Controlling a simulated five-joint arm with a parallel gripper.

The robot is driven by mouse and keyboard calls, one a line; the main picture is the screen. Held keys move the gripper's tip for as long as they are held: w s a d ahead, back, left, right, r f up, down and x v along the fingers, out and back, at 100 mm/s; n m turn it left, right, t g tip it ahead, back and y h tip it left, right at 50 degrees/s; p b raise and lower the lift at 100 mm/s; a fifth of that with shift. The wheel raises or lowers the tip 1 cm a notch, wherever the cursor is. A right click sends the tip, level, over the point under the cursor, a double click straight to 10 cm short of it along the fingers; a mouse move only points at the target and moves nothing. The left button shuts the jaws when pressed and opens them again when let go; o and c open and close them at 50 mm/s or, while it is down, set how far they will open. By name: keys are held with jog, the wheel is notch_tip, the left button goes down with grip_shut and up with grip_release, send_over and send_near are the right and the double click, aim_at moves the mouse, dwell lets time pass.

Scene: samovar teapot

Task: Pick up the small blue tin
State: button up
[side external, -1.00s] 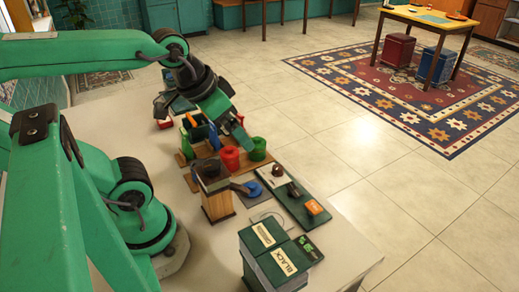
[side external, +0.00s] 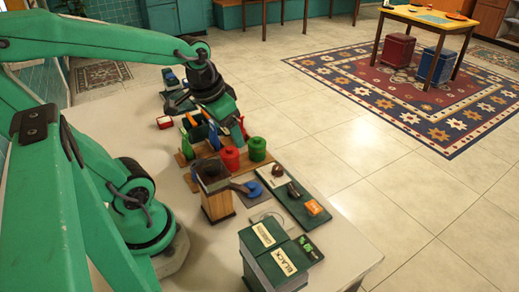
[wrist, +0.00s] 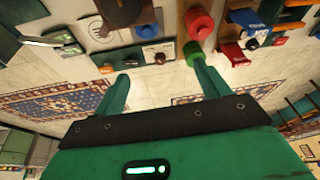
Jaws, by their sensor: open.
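My gripper (side external: 232,121) is open and empty, above the far part of the table beside the canisters. In the wrist view its two fingers (wrist: 159,70) are spread wide with nothing between them. A small blue item (side external: 213,137) stands just left of the red canister (side external: 230,158), partly hidden by my gripper; I cannot tell for certain that it is the tin. The wrist view shows a blue piece with white lettering (wrist: 246,18) to the right of the red canister (wrist: 199,24). The green canister (wrist: 193,53) is close to the right finger there.
A green canister (side external: 257,149) stands right of the red one. A wooden block stand (side external: 217,206), a blue disc (side external: 253,188), a dark green board (side external: 303,211) and labelled green boxes (side external: 272,250) lie nearer the camera.

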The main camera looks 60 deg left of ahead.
jog(key=s+a+f+n+g, duration=0.2)
jog(key=s+a+f+g, duration=0.1)
jog(key=a+f, duration=0.7)
jog(key=shift+s+a+f+g+h, duration=0.25)
jog(key=shift+s+a+g+h, duration=0.05)
jog(key=shift+a+g+h, duration=0.15)
jog(key=shift+f, duration=0.1)
jog(key=shift+f, duration=1.2)
jog(key=shift+s+f, duration=0.15)
jog(key=shift+f, duration=2.45)
jog(key=c, duration=1.1)
